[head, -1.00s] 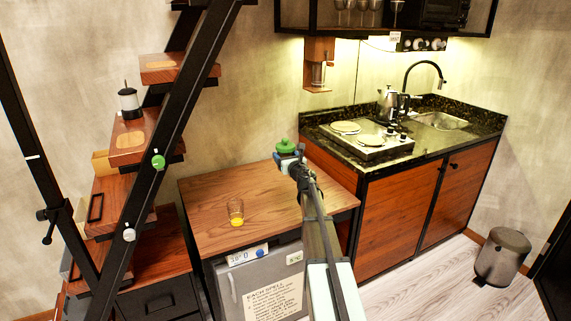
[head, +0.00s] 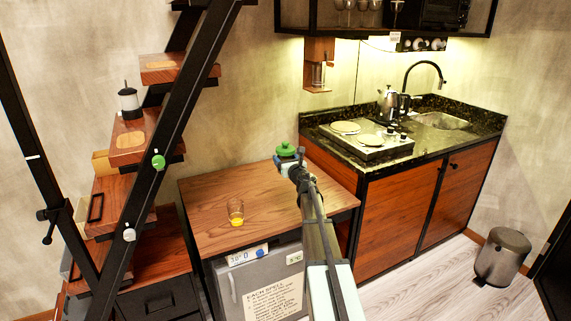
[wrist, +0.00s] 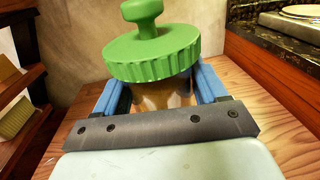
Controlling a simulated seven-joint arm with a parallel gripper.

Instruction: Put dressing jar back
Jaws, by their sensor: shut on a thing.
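The dressing jar has a green ribbed lid with a knob (wrist: 152,52) and a clear body that shows below the lid in the wrist view. In the head view its green lid (head: 286,150) shows just beyond the end of my arm, over the back right of the wooden table. My gripper (wrist: 165,95) is shut on the jar, with a blue finger on each side of the body. The palm bar hides the jar's lower part. I cannot tell whether its base touches the table.
A glass with yellow liquid (head: 236,212) stands on the wooden table (head: 205,200), left of my gripper. The dark counter (head: 320,130) with a hob rises at the right. Stair treads (head: 130,145) and a slanted black rail stand at the left.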

